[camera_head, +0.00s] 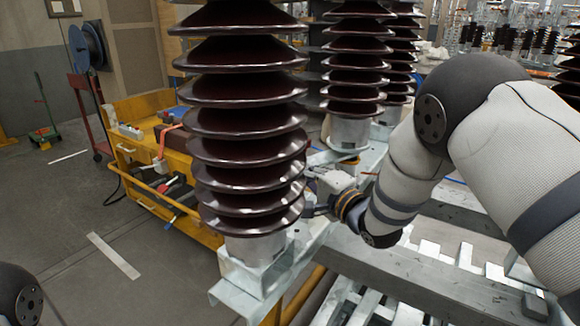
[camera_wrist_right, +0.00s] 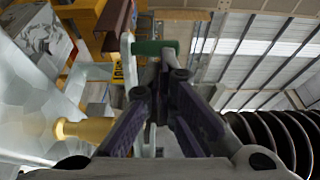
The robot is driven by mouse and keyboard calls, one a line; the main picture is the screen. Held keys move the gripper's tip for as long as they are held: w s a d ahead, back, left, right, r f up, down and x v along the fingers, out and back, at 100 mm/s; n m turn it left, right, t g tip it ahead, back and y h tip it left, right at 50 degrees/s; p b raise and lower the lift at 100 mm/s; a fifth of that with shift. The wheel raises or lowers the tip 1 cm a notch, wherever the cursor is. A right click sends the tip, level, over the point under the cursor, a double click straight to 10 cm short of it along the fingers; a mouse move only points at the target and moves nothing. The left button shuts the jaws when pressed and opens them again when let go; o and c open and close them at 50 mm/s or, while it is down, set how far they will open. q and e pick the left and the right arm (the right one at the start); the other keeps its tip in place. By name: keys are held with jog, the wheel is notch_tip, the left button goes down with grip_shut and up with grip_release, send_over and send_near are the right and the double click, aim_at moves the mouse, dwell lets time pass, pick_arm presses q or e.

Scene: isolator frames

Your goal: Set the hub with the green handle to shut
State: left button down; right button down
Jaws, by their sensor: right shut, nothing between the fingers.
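In the right wrist view the green handle (camera_wrist_right: 155,47) is a short, thick bar lying crosswise just beyond my right fingertips. My right gripper (camera_wrist_right: 164,82) is shut with nothing between its fingers. The tips point at the handle; I cannot tell whether they touch it. The hub behind the handle is mostly hidden by the fingers. In the head view my right arm comes in from the right, and its gripper (camera_head: 318,196) is partly hidden behind the front insulator stack. The green handle does not show clearly there. My left gripper is out of view.
A tall brown insulator stack (camera_head: 248,120) stands close in front, with others behind it. A galvanized steel frame (camera_head: 420,272) runs below my right arm. A yellow cart (camera_head: 140,104) stands at left. A brass-coloured cylinder (camera_wrist_right: 85,130) shows in the wrist view.

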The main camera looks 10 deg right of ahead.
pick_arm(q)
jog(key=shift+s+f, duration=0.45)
pick_arm(e)
jog(key=x, duration=0.4)
jog(key=shift+w, duration=0.1)
